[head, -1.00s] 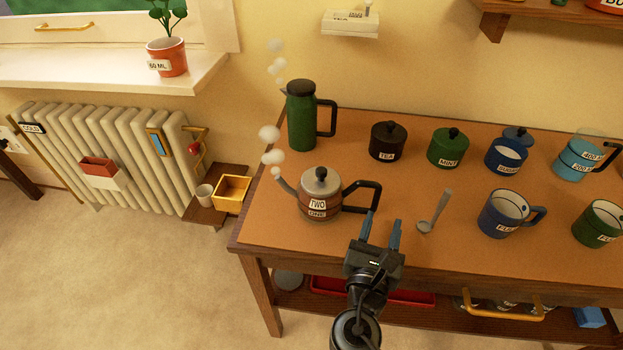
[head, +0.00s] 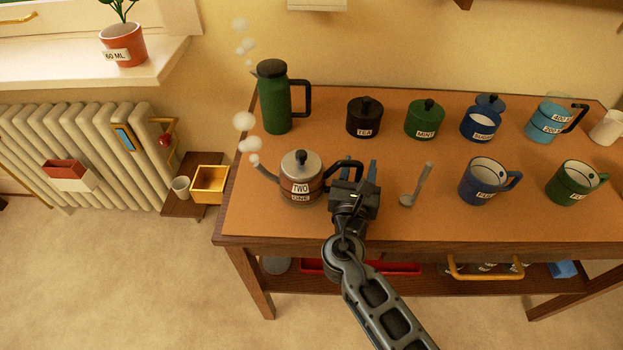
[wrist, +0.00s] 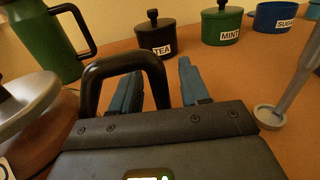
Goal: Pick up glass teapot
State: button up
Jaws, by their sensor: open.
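The teapot (head: 318,181) stands upright at the left front of the desk, with a grey lid, a black handle, and labels reading TWO and ONE. White steam puffs rise from its spout at left. My gripper (head: 358,170) is open at the handle, right of the pot's body. In the wrist view the pot's lid (wrist: 28,104) shows at the left edge. The black handle (wrist: 122,63) arches over the left finger, and its outer limb appears between the two open fingers (wrist: 160,72). I cannot tell whether either finger touches it.
A green jug (head: 273,100) stands behind the teapot. Black TEA (head: 364,118), green MINT (head: 425,120) and blue SUGAR (head: 480,124) pots stand behind; mugs (head: 481,180) are farther right.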

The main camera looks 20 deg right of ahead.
jog(key=shift+c, duration=0.3)
grip_shut()
jog(key=shift+r, duration=0.1)
dwell(1.0)
